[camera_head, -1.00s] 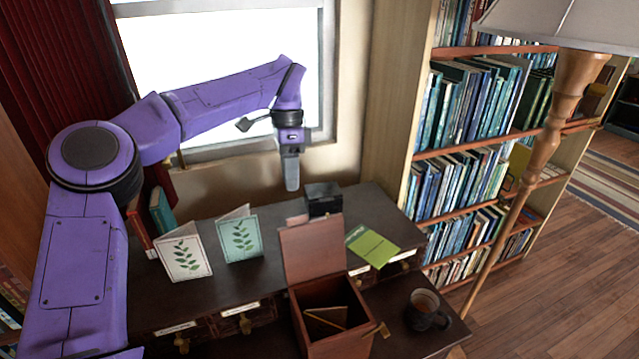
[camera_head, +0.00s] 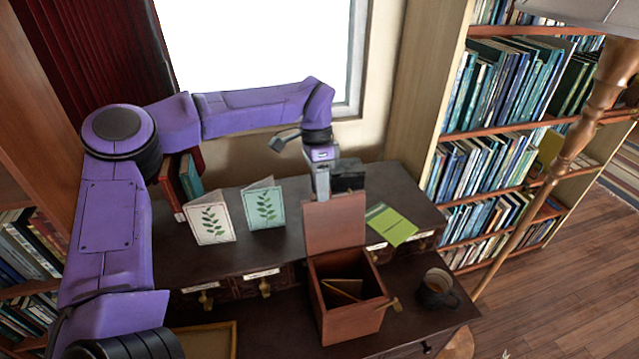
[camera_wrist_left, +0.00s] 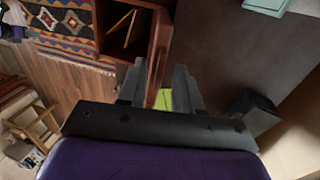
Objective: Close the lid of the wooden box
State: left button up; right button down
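The wooden box (camera_head: 350,325) stands at the front of the desk, its lid (camera_head: 335,222) raised upright at the back. Thin wooden pieces (camera_head: 345,290) lie inside. In the left wrist view the open box (camera_wrist_left: 118,47) is at the top, with the lid (camera_wrist_left: 159,45) seen nearly edge-on at its right. My left gripper (camera_head: 322,192) is just behind the lid's top edge, pointing down. In the wrist view its two fingers (camera_wrist_left: 160,70) are apart with no object clearly held; I cannot tell whether they touch the lid. My right gripper is not in view.
Two leaf-print cards (camera_head: 239,215) stand left of the lid. A green booklet (camera_head: 391,224) lies to its right, and a dark block (camera_head: 348,180) sits behind. A mug (camera_head: 436,290) stands right of the box. A lamp pole (camera_head: 545,185) rises at the right.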

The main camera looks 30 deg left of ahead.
pick_arm(q)
jog(key=shift+s+r, duration=0.1)
jog(key=shift+s, duration=0.05)
grip_shut()
jog(key=shift+f, duration=0.2)
dwell(0.9)
